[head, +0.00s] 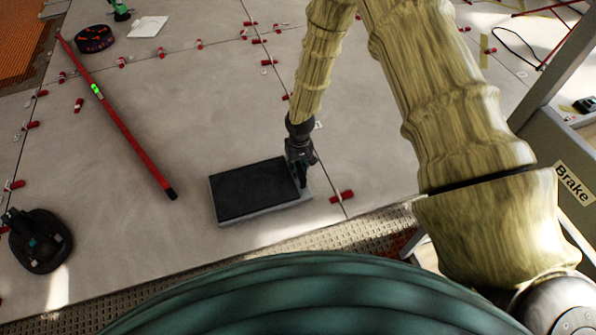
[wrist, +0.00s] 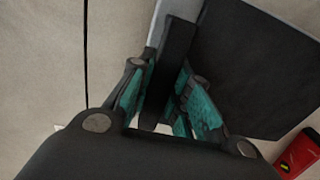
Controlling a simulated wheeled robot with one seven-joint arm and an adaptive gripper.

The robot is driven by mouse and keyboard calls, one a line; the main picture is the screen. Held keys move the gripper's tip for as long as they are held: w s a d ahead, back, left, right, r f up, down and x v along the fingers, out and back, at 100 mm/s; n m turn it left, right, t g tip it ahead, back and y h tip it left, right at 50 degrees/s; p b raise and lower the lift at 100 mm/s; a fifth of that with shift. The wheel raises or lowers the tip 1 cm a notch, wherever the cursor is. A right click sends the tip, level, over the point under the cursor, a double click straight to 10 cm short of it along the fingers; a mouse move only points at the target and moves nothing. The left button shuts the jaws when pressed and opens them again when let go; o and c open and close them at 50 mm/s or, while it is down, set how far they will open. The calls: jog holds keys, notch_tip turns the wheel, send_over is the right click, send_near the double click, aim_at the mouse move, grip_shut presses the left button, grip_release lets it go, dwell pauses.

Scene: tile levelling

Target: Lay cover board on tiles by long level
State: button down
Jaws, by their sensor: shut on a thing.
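The cover board (head: 252,190) is a rectangular slab with a dark top and a pale grey edge, at the near middle of the tiled floor in the head view. It fills the upper right of the wrist view (wrist: 255,65). My gripper (head: 303,178) is at the board's right end. In the wrist view its teal-padded fingers (wrist: 170,105) are closed around a dark upright bar (wrist: 176,60) at the board's edge. I cannot tell whether the board touches the tiles. The long level (head: 125,132) is a red bar with a green vial, lying diagonally left of the board, apart from it.
Red levelling clips stand along the tile joints, one (head: 342,197) just right of the board. A black suction-cup tool (head: 40,240) lies at near left. A black round container (head: 94,38) and white sheet (head: 148,26) lie at far left. Tile between board and level is clear.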

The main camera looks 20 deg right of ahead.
jog(key=shift+f, duration=0.35)
jog(key=c, duration=1.3)
grip_release()
jog(key=shift+c, duration=0.2)
notch_tip(320, 180, up, 12)
jog(key=p, duration=0.7)
jog(key=s+a+f+y, duration=0.1)
jog(key=s+f, duration=0.3)
jog(key=s, duration=0.6)
jog(key=s+f, duration=0.4)
jog(key=s, duration=0.5)
jog(key=s+d+h, duration=0.1)
jog(key=s+d, duration=0.3)
jog(key=s, duration=1.3)
jog(key=shift+s+d+r+m, duration=0.2)
jog(key=shift+r+m, duration=0.05)
jog(key=shift+m, duration=0.15)
